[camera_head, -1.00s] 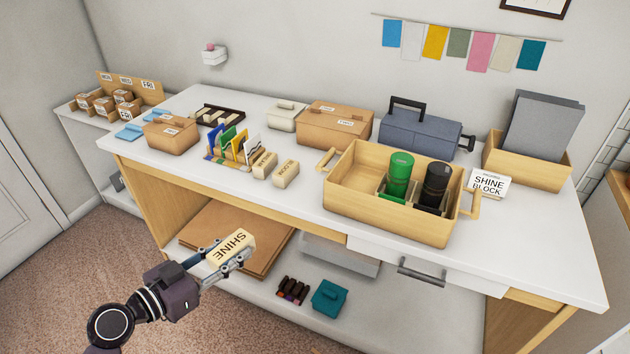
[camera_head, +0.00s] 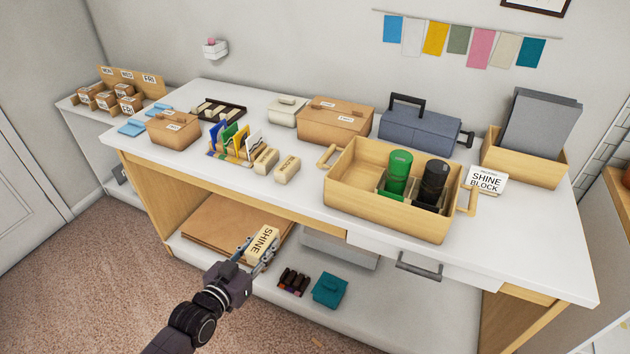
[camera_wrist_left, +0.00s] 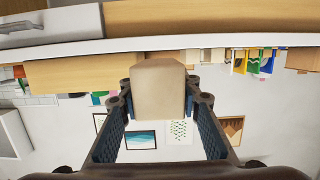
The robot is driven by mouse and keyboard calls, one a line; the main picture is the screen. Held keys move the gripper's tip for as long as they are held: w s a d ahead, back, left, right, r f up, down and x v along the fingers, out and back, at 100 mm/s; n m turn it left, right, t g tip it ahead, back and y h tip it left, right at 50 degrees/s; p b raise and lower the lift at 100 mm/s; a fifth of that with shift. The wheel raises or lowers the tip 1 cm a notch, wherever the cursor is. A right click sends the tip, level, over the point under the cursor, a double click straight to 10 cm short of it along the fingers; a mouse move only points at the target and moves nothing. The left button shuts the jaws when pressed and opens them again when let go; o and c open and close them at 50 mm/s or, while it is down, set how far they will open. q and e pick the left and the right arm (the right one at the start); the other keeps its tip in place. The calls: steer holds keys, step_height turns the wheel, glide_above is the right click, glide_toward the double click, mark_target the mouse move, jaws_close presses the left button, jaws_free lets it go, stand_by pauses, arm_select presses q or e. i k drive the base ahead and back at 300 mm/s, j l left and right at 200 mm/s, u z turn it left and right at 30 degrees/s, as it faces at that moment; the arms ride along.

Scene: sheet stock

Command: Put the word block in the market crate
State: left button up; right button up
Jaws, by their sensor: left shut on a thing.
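My left gripper (camera_head: 257,253) is shut on a pale wooden block (camera_head: 262,243) marked SHINE. The market crate (camera_head: 385,215) is a light wooden box with handles on the bench top, up and to the right of my gripper. A green canister (camera_head: 398,172) and a black canister (camera_head: 434,182) stand in its right part; its left part looks empty. My right gripper is not in view.
A card (camera_head: 485,180) reading SHINE BLOCK stands right of the crate. Two more blocks (camera_head: 286,169) lie left of it, beside a rack of coloured cards (camera_head: 233,145).

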mark_target(357, 185)
steer(key=i+l, duration=0.25)
steer(key=i, duration=0.25)
steer(key=i+l, duration=0.3)
steer(key=i, duration=0.25)
